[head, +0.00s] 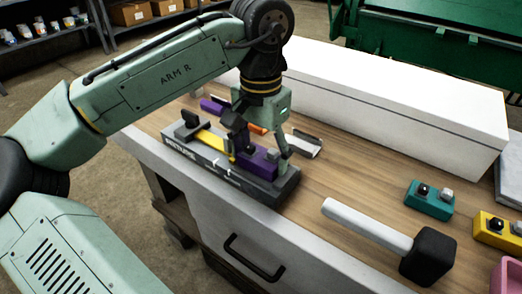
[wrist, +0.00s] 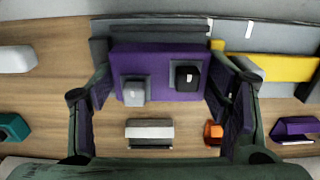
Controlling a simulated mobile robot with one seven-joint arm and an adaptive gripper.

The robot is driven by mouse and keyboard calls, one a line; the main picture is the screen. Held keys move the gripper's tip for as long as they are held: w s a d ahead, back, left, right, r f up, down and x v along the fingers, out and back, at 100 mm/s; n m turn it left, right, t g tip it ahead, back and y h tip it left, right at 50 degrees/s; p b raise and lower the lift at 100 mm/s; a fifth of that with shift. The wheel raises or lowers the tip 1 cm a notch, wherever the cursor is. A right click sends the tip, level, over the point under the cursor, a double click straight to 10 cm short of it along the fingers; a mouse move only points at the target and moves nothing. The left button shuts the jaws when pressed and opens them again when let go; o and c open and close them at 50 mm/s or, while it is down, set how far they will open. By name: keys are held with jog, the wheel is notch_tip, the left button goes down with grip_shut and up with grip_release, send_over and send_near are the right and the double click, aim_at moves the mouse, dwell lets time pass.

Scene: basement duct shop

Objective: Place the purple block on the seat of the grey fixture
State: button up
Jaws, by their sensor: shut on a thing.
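The purple block (wrist: 150,62) carries a light grey knob and a black knob on its top; it also shows in the head view (head: 262,160), partly hidden by my gripper. My gripper (wrist: 160,88) is shut on the block, one finger at each end; in the head view my gripper (head: 258,146) points down over the fixture. The grey fixture (head: 272,190) has white lettering and marks on its side and a yellow bar on its left part. The block is at the fixture's right part, low; I cannot tell whether it touches the seat, which the block hides.
Behind the fixture lie a metal clip-like piece (head: 304,145), an orange piece (head: 256,128) and another purple piece (head: 211,106). A long white box (head: 400,95) spans the bench's back. A mallet (head: 428,256), a teal box (head: 428,204) and a yellow box (head: 495,232) stand right.

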aim_at(261, 156)
jog(key=shift+f, duration=0.15)
jog(key=o, duration=1.2)
jog(key=shift+o, duration=0.2)
notch_tip(261, 156, up, 12)
jog(key=shift+r+p, duration=0.25)
jog(key=shift+p, duration=0.05)
